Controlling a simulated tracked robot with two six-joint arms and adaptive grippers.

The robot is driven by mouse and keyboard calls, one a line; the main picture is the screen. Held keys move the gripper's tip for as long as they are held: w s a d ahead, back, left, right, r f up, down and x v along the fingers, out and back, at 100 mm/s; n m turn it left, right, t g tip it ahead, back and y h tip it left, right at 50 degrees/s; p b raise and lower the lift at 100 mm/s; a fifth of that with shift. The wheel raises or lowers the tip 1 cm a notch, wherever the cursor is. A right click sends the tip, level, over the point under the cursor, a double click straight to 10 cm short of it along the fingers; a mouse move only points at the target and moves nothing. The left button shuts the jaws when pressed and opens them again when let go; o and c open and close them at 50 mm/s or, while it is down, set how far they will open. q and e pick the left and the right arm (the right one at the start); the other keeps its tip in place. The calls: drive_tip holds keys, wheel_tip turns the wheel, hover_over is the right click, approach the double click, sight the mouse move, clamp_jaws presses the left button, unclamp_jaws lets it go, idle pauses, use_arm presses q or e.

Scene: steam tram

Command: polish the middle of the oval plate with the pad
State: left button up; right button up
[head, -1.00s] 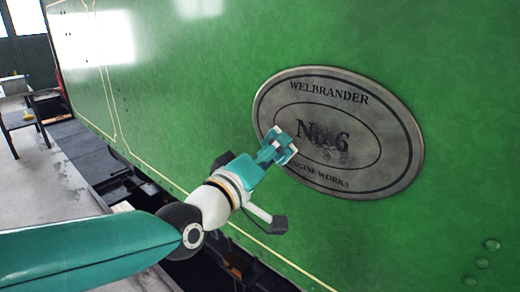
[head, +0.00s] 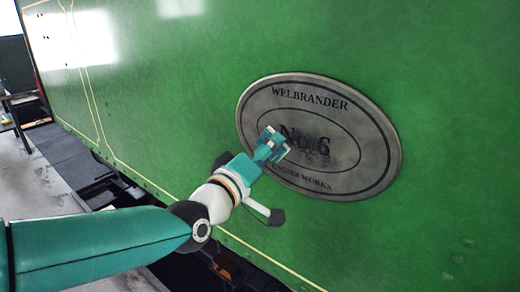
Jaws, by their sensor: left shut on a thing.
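The oval plate (head: 352,172) is grey metal, fixed to the green side of the tram. It reads "WELBRANDER", "No. 6" and "ENGINE WORKS". A dark smudge (head: 318,157) lies on its middle, just below the number. My left gripper (head: 273,146) is shut in front of the left part of the plate's inner oval, left of the smudge. The pad in it is hidden by the fingers, and I cannot tell whether it touches the plate. My right gripper is not in view.
The green panel (head: 200,100) fills most of the view, with cream lines along its left and lower parts. Below it are a dark gap and the grey floor (head: 40,190). A dark stand (head: 14,112) shows at the left edge. Small round bumps (head: 458,258) sit at lower right.

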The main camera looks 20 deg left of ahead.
use_arm(q)
drive_tip(key=shift+x, duration=0.8)
drive_tip(key=shift+d, duration=0.1)
